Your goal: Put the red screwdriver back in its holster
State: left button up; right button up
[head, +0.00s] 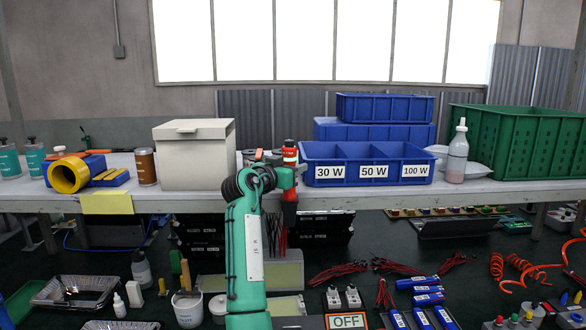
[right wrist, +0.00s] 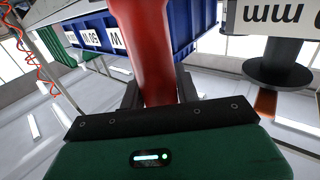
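My right gripper (head: 287,180) is at the front edge of the workbench, just left of the blue bins. In the right wrist view, the red screwdriver's thick handle (right wrist: 147,45) runs between the two dark fingers of my right gripper (right wrist: 158,92). The fingers lie against both sides of the handle. In the head view, a red piece (head: 289,194) shows just below the gripper, in front of the bench edge. The screwdriver's tip is hidden. I cannot make out the holster for certain. My left gripper is not in view.
Blue bins marked 30 W, 50 W and 100 W (head: 368,164) stand right of the gripper. A red bottle-like thing (head: 290,155) with a dark top is close behind it. A beige box (head: 194,160) stands to the left. Below the bench are red cables (head: 339,271) and blue tools (head: 427,297).

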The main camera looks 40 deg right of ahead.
jog(key=o, duration=0.4)
jog(key=shift+r, duration=0.1)
jog(key=shift+a+f, duration=0.2)
jog(key=shift+a, duration=0.15)
jog(key=s+a+b, duration=0.2)
jog(key=a+b, duration=0.3)
jog(key=a, duration=0.8)
jog(key=shift+s+r, duration=0.3)
jog(key=shift+s, duration=0.1)
jog(key=shift+f, duration=0.1)
